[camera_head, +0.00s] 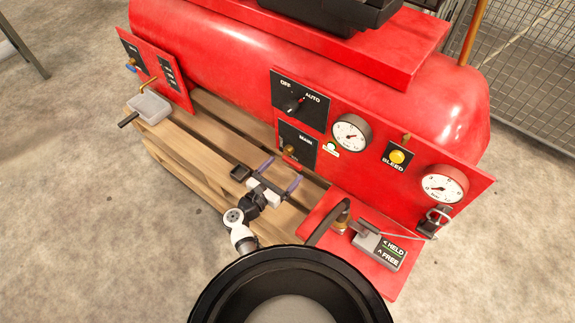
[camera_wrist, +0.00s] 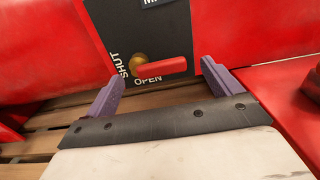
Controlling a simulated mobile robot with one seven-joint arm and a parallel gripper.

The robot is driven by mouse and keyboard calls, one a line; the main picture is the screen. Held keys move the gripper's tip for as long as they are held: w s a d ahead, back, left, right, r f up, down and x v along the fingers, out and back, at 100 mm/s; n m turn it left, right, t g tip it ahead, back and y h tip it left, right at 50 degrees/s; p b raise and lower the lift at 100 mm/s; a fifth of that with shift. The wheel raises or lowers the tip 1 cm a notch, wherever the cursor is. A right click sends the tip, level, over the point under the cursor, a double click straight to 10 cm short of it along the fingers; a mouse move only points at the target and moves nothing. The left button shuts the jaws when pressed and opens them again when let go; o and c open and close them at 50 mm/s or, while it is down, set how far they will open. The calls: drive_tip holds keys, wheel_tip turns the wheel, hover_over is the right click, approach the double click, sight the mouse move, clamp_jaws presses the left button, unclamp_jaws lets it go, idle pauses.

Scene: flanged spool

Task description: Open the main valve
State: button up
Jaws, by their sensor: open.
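The main valve has a red lever (camera_wrist: 162,65) on a brass hub (camera_wrist: 137,63), on a black panel on the red machine. In the wrist view the lever points right, just above the word OPEN; SHUT is written left of the hub. In the head view the black MAIN panel (camera_head: 306,140) shows the brass hub (camera_head: 289,150), but the red lever is hard to make out. My gripper (camera_head: 283,172) is open and empty, in front of and below that panel. In the wrist view its purple fingers (camera_wrist: 162,74) flank the lever with gaps; I see no contact.
Above the panel is an OFF/AUTO switch (camera_head: 293,105). Gauges (camera_head: 350,132) and a yellow BLEED button (camera_head: 397,156) are to the right. A HELD/FREE lever block (camera_head: 380,245) stands on a red plate at lower right. A wooden pallet (camera_head: 185,150) lies below.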

sight(291, 163)
drive_tip(key=shift+x, duration=1.5)
drive_tip(key=c, duration=1.4)
